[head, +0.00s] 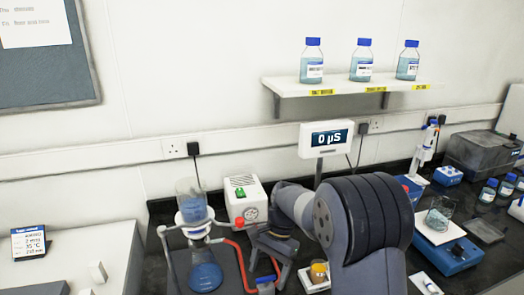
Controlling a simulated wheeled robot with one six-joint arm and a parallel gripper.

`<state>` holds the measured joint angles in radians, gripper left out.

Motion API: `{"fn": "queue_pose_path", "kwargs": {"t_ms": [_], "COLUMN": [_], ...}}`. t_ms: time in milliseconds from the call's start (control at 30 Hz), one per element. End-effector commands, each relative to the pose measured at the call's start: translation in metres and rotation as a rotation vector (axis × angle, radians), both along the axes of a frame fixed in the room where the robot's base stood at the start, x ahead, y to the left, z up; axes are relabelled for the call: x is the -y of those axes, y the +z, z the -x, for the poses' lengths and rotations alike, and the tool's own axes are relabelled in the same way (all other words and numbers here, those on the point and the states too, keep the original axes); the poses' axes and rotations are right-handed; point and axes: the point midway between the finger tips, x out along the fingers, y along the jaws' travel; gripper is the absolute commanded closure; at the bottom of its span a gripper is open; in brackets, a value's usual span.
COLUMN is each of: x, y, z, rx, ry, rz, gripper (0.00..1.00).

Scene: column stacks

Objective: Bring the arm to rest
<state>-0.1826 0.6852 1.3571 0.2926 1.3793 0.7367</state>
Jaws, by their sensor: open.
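My arm reaches over the dark bench from the lower right of the head view. My gripper (266,275) hangs at its far end, pointing down, with its jaws apart. A small blue object (266,287) shows below the jaws; I cannot tell how near it is to them. To the left stands a glass stack, with a clear vessel (190,205) above a round flask (205,277) of blue liquid. A small beaker of orange liquid (319,272) stands right of the gripper on a white plate. My arm hides part of the bench behind it.
A display reading 0 µS (326,139) rises behind the arm. A shelf (345,88) holds three blue-capped bottles. A beaker (439,213) and blue devices crowd the right.

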Motion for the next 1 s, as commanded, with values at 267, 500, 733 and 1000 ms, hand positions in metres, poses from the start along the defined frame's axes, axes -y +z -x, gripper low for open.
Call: {"fn": "queue_pose_path", "kwargs": {"t_ms": [267,500,733,1000], "x": [0.002,0.003,0.003,0.007], "y": [-0.004,-0.004,-0.002,0.01], "z": [0.002,0.004,0.005,0.004], "rx": [0.002,0.003,0.002,0.0], "ry": [-0.281,-0.502,-0.64,-0.643], "rz": [-0.001,-0.002,0.0,0.0], "gripper": [0.27,0.27,0.27,0.27]}}
